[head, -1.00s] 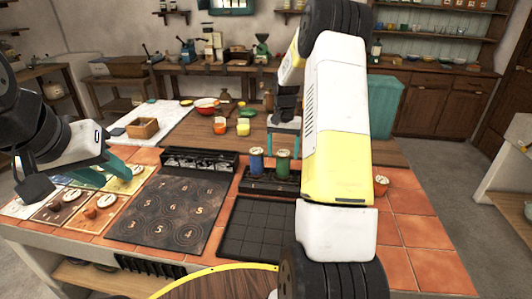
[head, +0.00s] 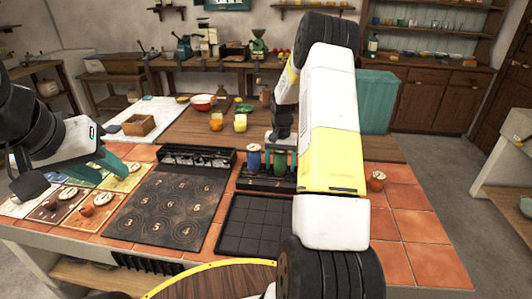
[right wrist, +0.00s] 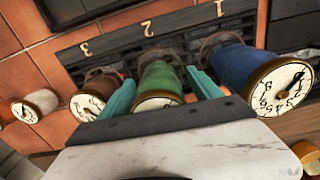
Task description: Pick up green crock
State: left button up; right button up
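The green crock (head: 279,160) stands in a dark rack beside a blue crock (head: 253,158). In the right wrist view the green crock (right wrist: 162,82) has a clock-like dial on its near end and sits at the slot marked 2. My right gripper (right wrist: 162,92) has its teal fingers on either side of the green crock, with the right finger between it and the blue crock (right wrist: 245,72). The fingers look open, with narrow gaps; contact is hard to tell. My left gripper (head: 100,170) is open and empty over the tiles at the left.
A brown crock (right wrist: 95,97) sits left of the green one at slot 3, close to a finger. A dark numbered board (head: 170,208) and an empty gridded tray (head: 250,226) lie on the tiled counter.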

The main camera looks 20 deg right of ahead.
grip_shut()
jog(key=shift+r, duration=0.1)
